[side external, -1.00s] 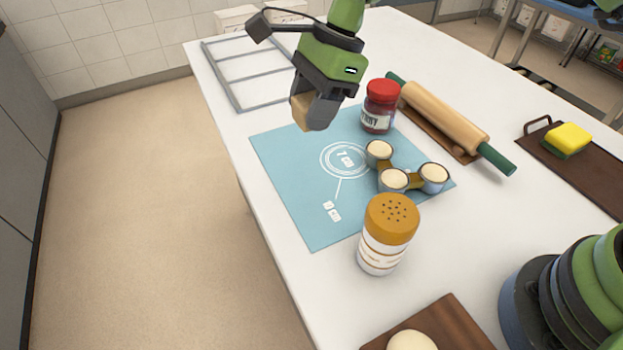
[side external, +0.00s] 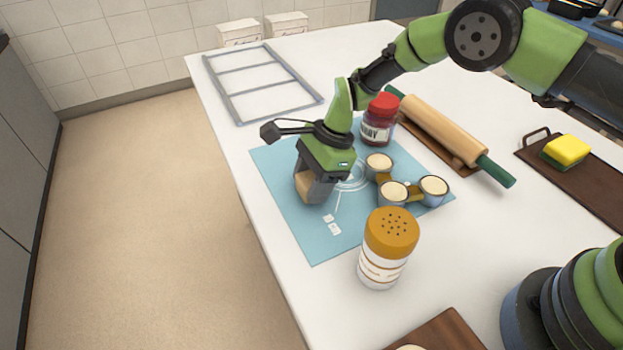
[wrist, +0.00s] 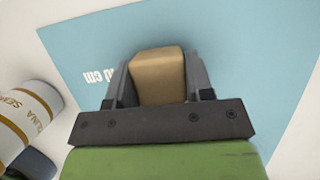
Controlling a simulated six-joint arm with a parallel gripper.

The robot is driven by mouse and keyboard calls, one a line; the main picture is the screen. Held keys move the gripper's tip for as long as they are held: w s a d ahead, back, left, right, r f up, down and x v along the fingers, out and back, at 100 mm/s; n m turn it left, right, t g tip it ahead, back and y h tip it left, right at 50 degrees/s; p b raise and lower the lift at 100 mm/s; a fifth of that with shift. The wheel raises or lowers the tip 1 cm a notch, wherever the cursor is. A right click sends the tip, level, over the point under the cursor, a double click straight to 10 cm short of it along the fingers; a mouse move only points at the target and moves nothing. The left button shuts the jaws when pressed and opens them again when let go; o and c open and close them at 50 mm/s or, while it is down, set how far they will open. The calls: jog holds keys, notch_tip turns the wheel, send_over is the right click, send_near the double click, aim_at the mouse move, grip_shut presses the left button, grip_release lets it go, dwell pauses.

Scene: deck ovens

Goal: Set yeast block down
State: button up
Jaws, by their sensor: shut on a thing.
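The yeast block is a tan, smooth-edged block (wrist: 158,76) held between the two fingers of my gripper (wrist: 158,88) in the wrist view. In the side external view my gripper (side external: 315,188) points down over the left part of the blue mat (side external: 285,215), with part of the tan block (side external: 305,186) showing beside a grey finger. The gripper is shut on the block. The block is low over the mat, but I cannot tell whether its underside touches it.
A cluster of cups (side external: 394,193) with pale contents stands on the mat to the right. A shaker (side external: 387,250) is in front, a red-lidded jar (side external: 378,122) behind. A rolling pin (side external: 440,127) lies right; a grey wire frame (side external: 262,82) is behind. The mat's front-left area is clear.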

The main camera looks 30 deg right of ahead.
jog(key=o, duration=0.9)
jog(key=shift+f, duration=0.15)
jog(key=shift+o, duration=0.2)
